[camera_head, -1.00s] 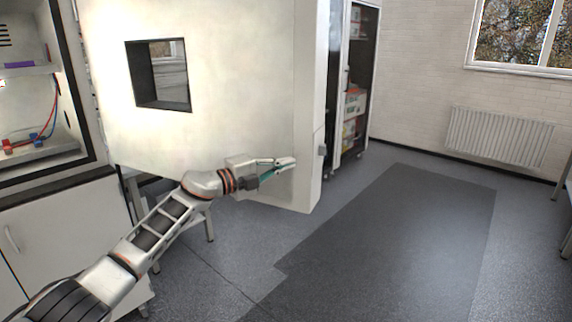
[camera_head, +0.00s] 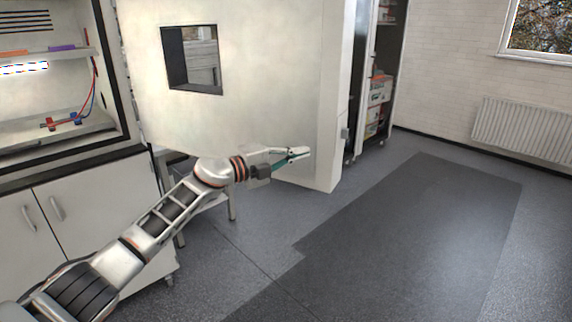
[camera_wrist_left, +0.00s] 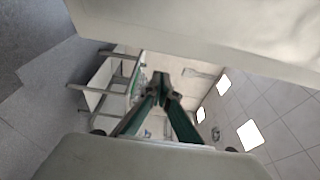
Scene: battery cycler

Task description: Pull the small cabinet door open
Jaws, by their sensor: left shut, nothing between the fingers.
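The cabinet door (camera_head: 255,100) is a large pale panel with a small square window (camera_head: 192,60). It stands swung wide open to the right of the cabinet's lit interior (camera_head: 60,105). A small grey latch part (camera_head: 345,133) shows at its outer edge. My left gripper (camera_head: 305,152) is shut and empty, in front of the door's lower part near its free edge. Its green fingers (camera_wrist_left: 162,85) meet at the tips in the left wrist view, with a pale surface close above them. I cannot tell whether it touches the door. My right gripper is not in view.
Low white cupboard doors (camera_head: 95,205) with handles are below the interior. A metal-legged stand (camera_head: 232,205) is behind my left arm. An open shelf cabinet (camera_head: 378,85) stands beyond the door, and a radiator (camera_head: 525,130) hangs on the far wall. The floor (camera_head: 400,240) at right is clear.

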